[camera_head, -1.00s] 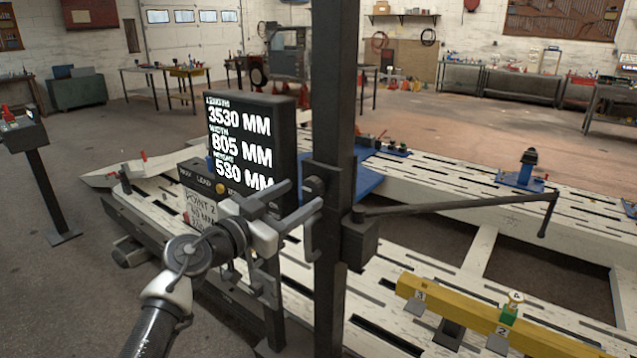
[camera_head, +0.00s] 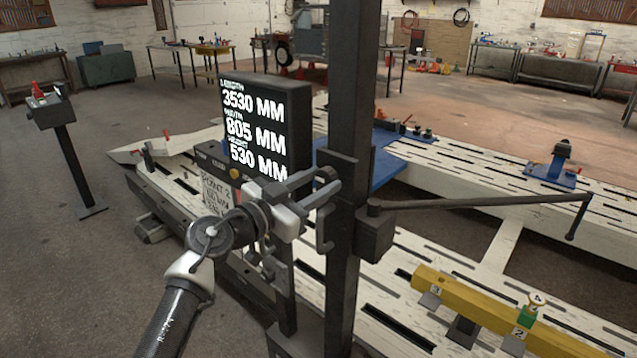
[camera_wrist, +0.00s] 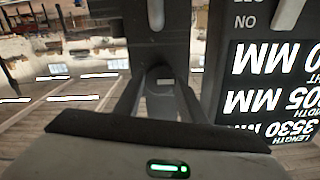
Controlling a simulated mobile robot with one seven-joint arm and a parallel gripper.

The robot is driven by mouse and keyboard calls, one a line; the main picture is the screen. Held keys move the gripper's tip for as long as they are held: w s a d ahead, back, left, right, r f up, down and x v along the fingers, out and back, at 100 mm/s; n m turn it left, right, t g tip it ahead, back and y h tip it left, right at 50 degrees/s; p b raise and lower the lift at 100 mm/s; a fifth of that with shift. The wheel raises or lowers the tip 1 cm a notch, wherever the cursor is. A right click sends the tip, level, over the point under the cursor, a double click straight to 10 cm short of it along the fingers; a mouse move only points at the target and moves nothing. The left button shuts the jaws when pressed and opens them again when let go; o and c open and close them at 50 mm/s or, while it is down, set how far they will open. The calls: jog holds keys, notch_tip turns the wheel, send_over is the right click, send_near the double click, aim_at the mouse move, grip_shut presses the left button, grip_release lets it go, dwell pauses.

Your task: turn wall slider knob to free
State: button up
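The slider block (camera_head: 340,170) sits on a dark upright post (camera_head: 352,80) in the middle of the head view. The round dark knob (camera_wrist: 160,78) on the slider shows in the wrist view, straight ahead between my fingers. My gripper (camera_head: 334,182) is in front of the slider's left face, and its fingers hide most of the knob in the head view. In the wrist view my gripper (camera_wrist: 160,98) is open, with one finger on each side of the knob. I cannot tell whether the fingers touch it. Any free or lock marking on the knob is unreadable.
A display (camera_head: 262,125) reading 3530, 805 and 530 mm stands just left of the post, close behind my gripper. A thin arm (camera_head: 480,202) reaches right from a lower block (camera_head: 374,232). A yellow beam (camera_head: 470,302) lies on the white slotted bench (camera_head: 400,285).

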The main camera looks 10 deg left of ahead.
jog(key=shift+c, duration=1)
jog(key=shift+n, duration=0.4)
jog(key=n, duration=0.2)
jog(key=shift+n+b, duration=0.4)
jog(key=n, duration=0.5)
jog(key=shift+r+p, duration=0.15)
jog(key=shift+p, duration=0.25)
jog(key=n+p, duration=0.2)
jog(key=n, duration=0.2)
jog(key=shift+r+n, duration=0.1)
jog(key=shift+n, duration=0.3)
jog(key=n+p, duration=0.2)
jog(key=n, duration=0.2)
jog(key=shift+f+n+p, duration=0.2)
jog(key=shift+n+p, duration=0.15)
jog(key=shift+n, duration=0.05)
